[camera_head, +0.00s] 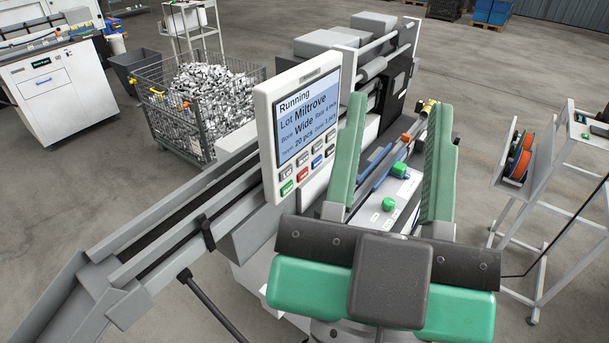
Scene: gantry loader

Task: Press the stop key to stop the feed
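Two rows of small keys sit under the screen. The lower row has a green key (287,188), a red key (302,175), a blue key (316,162) and a grey key; the upper row looks grey. The key labels are too small to read, so I cannot tell by name which is stop. My gripper (400,106) has two long green fingers spread wide apart, right of the panel, with nothing between them touching.
A feed rail (170,228) runs from lower left to behind the panel. A wire cage (180,125) of metal parts stands behind left, a rack with orange spools (519,158) at right.

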